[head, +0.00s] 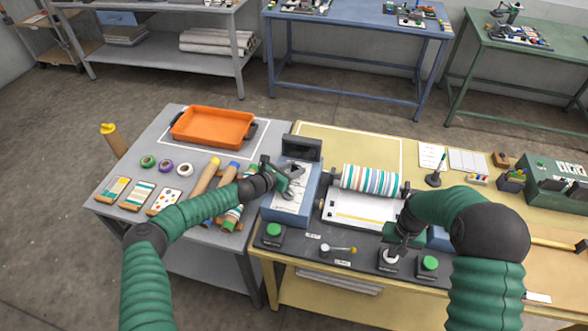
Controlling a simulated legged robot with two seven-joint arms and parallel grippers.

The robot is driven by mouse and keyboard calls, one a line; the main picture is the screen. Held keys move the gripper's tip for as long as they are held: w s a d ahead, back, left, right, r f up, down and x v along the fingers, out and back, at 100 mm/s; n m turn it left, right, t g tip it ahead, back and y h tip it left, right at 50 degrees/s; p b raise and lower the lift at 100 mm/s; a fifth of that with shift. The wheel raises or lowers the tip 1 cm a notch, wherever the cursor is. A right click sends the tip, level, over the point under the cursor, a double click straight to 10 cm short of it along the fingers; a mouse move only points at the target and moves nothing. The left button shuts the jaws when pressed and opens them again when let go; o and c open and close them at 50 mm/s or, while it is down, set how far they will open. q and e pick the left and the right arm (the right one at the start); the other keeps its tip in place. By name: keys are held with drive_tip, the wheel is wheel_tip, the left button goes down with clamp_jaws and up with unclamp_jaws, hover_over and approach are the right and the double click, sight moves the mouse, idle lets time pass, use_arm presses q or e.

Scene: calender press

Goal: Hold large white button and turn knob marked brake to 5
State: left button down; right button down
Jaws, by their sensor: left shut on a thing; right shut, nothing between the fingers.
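A blue console (311,198) with a white sloped face and a dark display stands at the left end of the yellow bench. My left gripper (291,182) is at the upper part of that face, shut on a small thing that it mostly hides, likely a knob. No brake marking or number is legible. A large white button (389,257) sits on a dark box at the bench's front. My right gripper (396,243) is shut and points down right at the white button, covering part of it. Whether it touches or presses the button cannot be told.
Green buttons (273,230) and (429,263) and a small lever (338,249) line the front edge. A roller with a striped sheet (370,178) stands behind. An orange tray (213,126), rolls and sample cards lie on the grey table at left.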

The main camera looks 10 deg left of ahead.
use_arm(q)
drive_tip(key=m, duration=0.1)
drive_tip(key=m+g+h, duration=0.1)
drive_tip(key=g+h, duration=0.1)
drive_tip(key=shift+w+a+f+m, duration=0.15)
drive_tip(key=shift+a+f+m, duration=0.1)
drive_tip(key=shift+m, duration=0.15)
drive_tip(key=shift+r+m+g+h, duration=0.1)
drive_tip(key=shift+m+g+h, duration=0.45)
drive_tip(key=shift+h, duration=0.25)
drive_tip(key=c, duration=0.9)
unclamp_jaws()
drive_tip(key=shift+r, duration=0.1)
drive_tip(key=v, duration=1.2)
